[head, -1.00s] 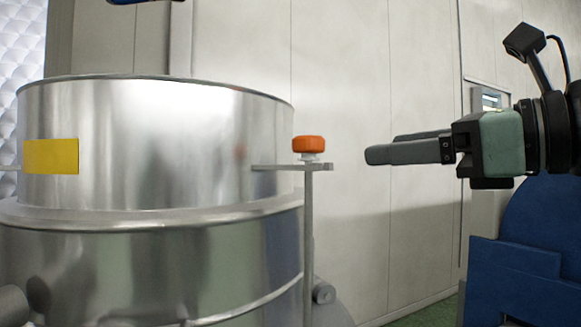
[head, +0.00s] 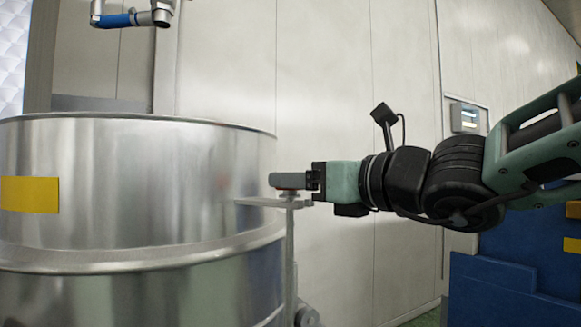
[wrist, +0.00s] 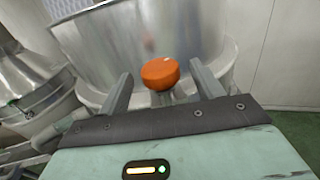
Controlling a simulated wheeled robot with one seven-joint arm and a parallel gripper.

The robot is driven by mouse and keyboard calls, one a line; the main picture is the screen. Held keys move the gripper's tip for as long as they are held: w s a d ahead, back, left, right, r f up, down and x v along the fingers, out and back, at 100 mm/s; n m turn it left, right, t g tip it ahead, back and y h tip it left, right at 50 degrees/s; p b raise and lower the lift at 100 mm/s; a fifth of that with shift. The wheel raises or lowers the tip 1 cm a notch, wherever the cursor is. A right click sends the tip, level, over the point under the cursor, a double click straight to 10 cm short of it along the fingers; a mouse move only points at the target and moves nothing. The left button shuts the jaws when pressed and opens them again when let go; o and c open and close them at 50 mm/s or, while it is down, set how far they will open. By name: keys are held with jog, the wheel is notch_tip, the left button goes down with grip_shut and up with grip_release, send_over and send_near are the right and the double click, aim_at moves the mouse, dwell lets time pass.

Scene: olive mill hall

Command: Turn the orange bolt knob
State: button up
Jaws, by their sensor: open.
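The orange bolt knob (wrist: 160,73) is round and shows in the wrist view between the two grey fingers of my gripper (head: 273,180). Gaps show on both sides of it, so the fingers are open around it. In the head view the near finger hides nearly all of the knob. The knob sits on a thin upright post with a flat bracket (head: 258,202) that reaches to the side of a shiny metal drum (head: 120,180).
A yellow plate (head: 30,194) is on the drum's left side. A pale panelled wall (head: 340,90) stands behind. A second metal vessel (wrist: 25,85) is at the left in the wrist view. A blue block (head: 490,285) stands at the lower right.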

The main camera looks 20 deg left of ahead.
jog(key=shift+p+x, duration=0.4)
jog(key=shift+x, duration=1.1)
jog(key=c, duration=1)
jog(key=shift+w+d+n+g+p, duration=0.1)
jog(key=shift+n+g+p, duration=0.2)
jog(key=shift+g, duration=0.1)
jog(key=n+g+p, duration=0.1)
jog(key=g, duration=0.1)
jog(key=n+g+y+p, duration=0.1)
jog(key=g, duration=0.1)
jog(key=shift+r+n, duration=0.1)
jog(key=shift+n, duration=0.2)
jog(key=shift+n+g+p, duration=0.9)
jog(key=shift+n+g, duration=0.5)
jog(key=shift+g, duration=0.8)
jog(key=shift+f, duration=0.2)
